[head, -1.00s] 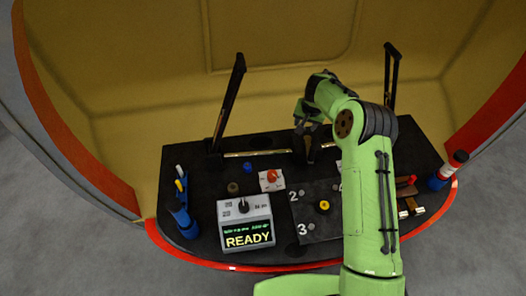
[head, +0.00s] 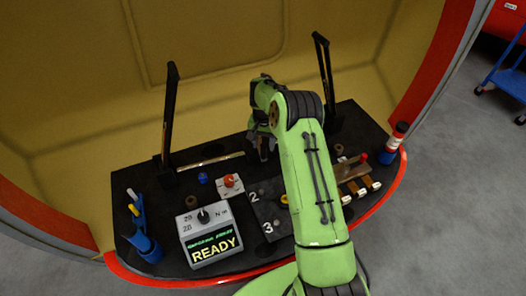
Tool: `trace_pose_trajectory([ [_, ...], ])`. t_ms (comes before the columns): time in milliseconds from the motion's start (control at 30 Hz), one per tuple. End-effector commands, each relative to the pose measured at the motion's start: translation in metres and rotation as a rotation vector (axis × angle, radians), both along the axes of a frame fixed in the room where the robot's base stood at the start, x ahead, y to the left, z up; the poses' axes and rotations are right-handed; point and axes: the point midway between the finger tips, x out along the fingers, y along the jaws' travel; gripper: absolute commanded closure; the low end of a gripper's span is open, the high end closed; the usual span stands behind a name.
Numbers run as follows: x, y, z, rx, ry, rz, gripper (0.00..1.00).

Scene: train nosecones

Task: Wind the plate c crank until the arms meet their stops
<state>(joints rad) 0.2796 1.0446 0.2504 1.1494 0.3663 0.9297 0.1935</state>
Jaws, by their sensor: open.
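Two black upright arms stand at the back of the dark bench: the left arm (head: 168,118) and the right arm (head: 326,78). A pale brass-coloured bar (head: 208,161) lies low at the back, to the right of the left arm's foot. My gripper (head: 262,152) is open, pointing down near the back middle of the bench, just beyond the right end of that bar. I cannot tell if it touches anything. I cannot make out a plate marked C or its crank; my green arm hides part of the bench.
A grey box (head: 209,235) reads READY. A red knob (head: 229,181) sits on a white plate. A black plate (head: 262,210) shows numbers 2 and 3. A blue holder (head: 147,246) stands at left, a red-and-white cylinder (head: 397,138) at right. A blue cart (head: 507,75) stands beyond.

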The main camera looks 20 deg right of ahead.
Motion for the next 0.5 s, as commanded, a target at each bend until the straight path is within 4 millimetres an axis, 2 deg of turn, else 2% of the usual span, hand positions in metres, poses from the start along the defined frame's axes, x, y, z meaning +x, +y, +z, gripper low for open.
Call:
trace_pose_trajectory([
  [33, -0.001, 0.0, -0.013, 0.001, 0.003, 0.0, 0.49],
  [100, 0.0, 0.0, -0.024, 0.0, 0.002, 0.0, 0.49],
  [200, 0.0, 0.0, -0.034, 0.0, 0.0, 0.0, 0.49],
  [500, 0.0, 0.0, -0.037, 0.0, -0.001, 0.001, 0.49],
])
